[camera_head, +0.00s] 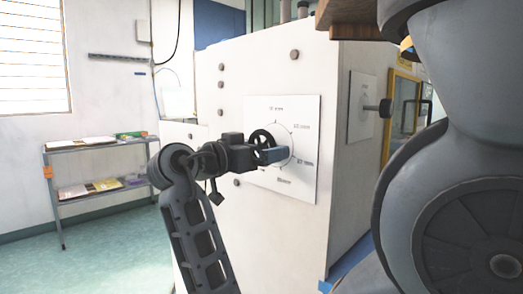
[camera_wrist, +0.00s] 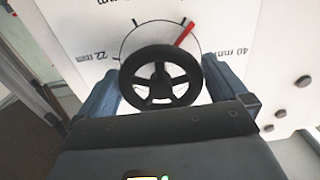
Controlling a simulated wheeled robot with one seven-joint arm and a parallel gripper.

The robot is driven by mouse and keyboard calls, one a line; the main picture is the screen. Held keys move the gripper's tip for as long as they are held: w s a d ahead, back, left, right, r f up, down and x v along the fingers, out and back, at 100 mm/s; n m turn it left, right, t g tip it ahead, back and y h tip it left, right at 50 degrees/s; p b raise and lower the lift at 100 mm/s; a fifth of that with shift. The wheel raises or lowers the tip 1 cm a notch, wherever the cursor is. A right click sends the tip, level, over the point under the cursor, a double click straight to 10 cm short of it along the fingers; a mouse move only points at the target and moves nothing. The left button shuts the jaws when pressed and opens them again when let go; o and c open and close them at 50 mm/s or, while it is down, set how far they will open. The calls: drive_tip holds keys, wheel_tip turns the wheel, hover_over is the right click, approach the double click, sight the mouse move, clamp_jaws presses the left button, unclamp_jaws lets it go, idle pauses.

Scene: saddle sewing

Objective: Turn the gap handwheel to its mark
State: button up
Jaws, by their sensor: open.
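The black spoked gap handwheel (camera_head: 261,137) sits on a square white dial plate (camera_head: 307,112) on the front of the white machine. In the wrist view the handwheel (camera_wrist: 160,54) is seen face on, with a red mark (camera_wrist: 185,34) on the dial circle at its upper right. Labels reading 22 mm and 40 mm lie to its left and right. My gripper (camera_wrist: 159,72) is open, with one blue-grey finger on each side of the wheel. Whether the fingers touch the rim cannot be told. In the head view my gripper (camera_head: 274,155) partly hides the wheel.
The white machine body (camera_head: 225,125) carries several dark round knobs. Another plate (camera_head: 358,120) with a dark knob (camera_head: 385,108) sticks out from its right side. A grey shelf (camera_head: 95,144) with papers stands at the left wall. Floor (camera_head: 115,245) is clear at lower left.

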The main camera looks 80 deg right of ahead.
drive_tip(key=shift+s, duration=0.1)
drive_tip(key=c, duration=0.6)
drive_tip(key=shift+c, duration=0.2)
drive_tip(key=shift+f+b, duration=0.2)
drive_tip(key=shift+b, duration=0.3)
drive_tip(key=shift+f+m+b, duration=0.1)
drive_tip(key=shift+m+b, duration=0.6)
drive_tip(key=shift+b, duration=0.25)
drive_tip(key=m+b, duration=0.2)
drive_tip(key=b, duration=0.1)
drive_tip(key=shift+d+f+b, duration=0.1)
drive_tip(key=shift+f+b, duration=0.05)
drive_tip(key=shift+b, duration=0.25)
drive_tip(key=m+b, duration=0.3)
drive_tip(key=b, duration=0.1)
drive_tip(key=shift+m, duration=0.3)
drive_tip(key=shift+r+m+b, duration=0.35)
drive_tip(key=shift+m+b, duration=0.75)
drive_tip(key=shift+b, duration=0.3)
